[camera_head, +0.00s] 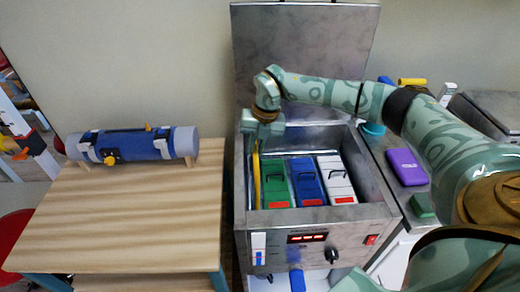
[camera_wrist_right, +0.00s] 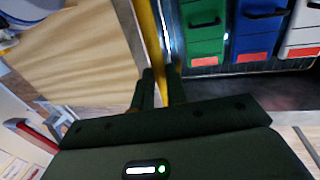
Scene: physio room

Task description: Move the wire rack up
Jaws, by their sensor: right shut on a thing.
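My right gripper (camera_head: 264,135) is over the left wall of the open metal tank (camera_head: 350,212), fingers pointing down. It is shut on an upright yellow strip (camera_head: 256,178), which also shows between the fingers in the right wrist view (camera_wrist_right: 152,40). I cannot tell whether this strip is part of the wire rack; no wire frame shows clearly. A green pack (camera_head: 276,184), a blue pack (camera_head: 307,182) and a white pack (camera_head: 337,180) stand side by side in the tank, each with a dark handle. My left gripper is not in view.
The tank's lid (camera_head: 300,50) stands open behind. A wooden table (camera_head: 130,215) at left carries a blue roll (camera_head: 135,146). A purple box (camera_head: 406,166) lies on the right counter. The tank front has a display (camera_head: 307,238) and a black knob (camera_head: 332,255).

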